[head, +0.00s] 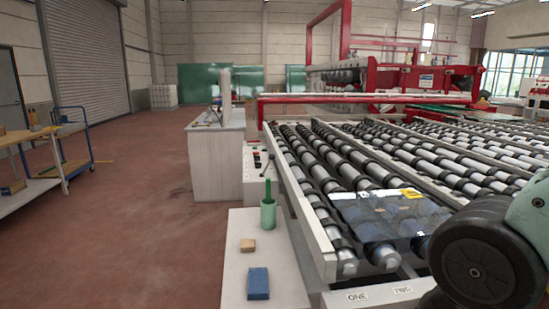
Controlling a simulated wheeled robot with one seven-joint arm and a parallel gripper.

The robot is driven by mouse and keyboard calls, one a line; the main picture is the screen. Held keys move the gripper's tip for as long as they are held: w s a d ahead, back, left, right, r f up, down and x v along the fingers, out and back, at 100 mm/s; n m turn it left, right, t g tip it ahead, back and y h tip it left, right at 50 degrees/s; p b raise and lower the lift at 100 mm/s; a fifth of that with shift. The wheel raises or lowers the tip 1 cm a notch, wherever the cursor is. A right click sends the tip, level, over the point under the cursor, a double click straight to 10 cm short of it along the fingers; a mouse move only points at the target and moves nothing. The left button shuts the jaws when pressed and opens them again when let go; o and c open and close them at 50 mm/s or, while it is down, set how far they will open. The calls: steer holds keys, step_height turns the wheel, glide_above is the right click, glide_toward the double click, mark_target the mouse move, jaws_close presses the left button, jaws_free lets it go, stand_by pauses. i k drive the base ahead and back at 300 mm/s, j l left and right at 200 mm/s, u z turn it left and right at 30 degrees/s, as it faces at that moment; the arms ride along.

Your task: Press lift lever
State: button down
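A lever with a dark handle (268,164) stands tilted on a light control box (252,185) at the left side of the roller table. It is small here, and I see no label that marks it as the lift lever. Part of my arm shows large at the lower right, over the near end of the rollers. My gripper is out of view, so its opening and what it holds are hidden.
A glass sheet with a yellow label (411,194) lies on the rollers (350,190). A pale side table (240,225) holds a green cup (268,215), a tan block (248,245) and a blue block (258,284). Tags "ONE" and "TWO" mark the front rail.

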mark_target(272, 156)
steer(key=i+j, duration=0.25)
steer(key=j, duration=0.15)
steer(key=i+j+z, duration=0.1)
steer(key=j, duration=0.35)
steer(key=i+j, duration=0.55)
steer(key=j, duration=0.35)
steer(key=i+j+z, duration=0.1)
steer(key=j, duration=0.3)
steer(key=i+j, duration=0.3)
steer(key=j, duration=0.2)
steer(key=i+j+z, duration=0.1)
steer(key=j, duration=0.35)
steer(key=i+j, duration=0.3)
steer(key=j, duration=0.15)
